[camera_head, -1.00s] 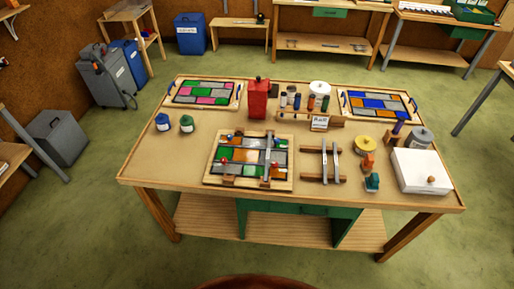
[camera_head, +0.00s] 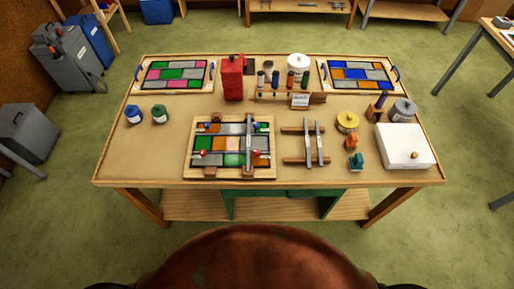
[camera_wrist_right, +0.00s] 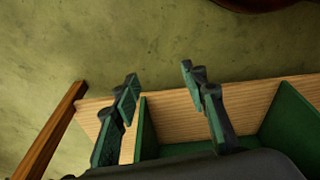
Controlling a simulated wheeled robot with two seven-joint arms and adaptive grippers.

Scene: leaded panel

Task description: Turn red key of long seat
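The leaded panel (camera_head: 213,143) lies in a wooden frame at the front middle of the table, with green, grey, orange and white panes. A long metal bar (camera_head: 249,145) crosses its right part. A small red knob (camera_head: 203,153) sits at the panel's left side; it is too small to tell whether it is the red key or how it is turned. My right gripper (camera_wrist_right: 160,73) is open and empty in the right wrist view, its two fingers wide apart, over the floor and the table's lower shelf. My left gripper is not in view.
The table (camera_head: 140,170) is clear at front left. Two metal bars on wooden rests (camera_head: 314,145) lie right of the panel. A red container (camera_head: 232,78) and bottles stand behind. A white box (camera_head: 404,145) fills the right. The wooden lower shelf (camera_wrist_right: 175,115) has green dividers.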

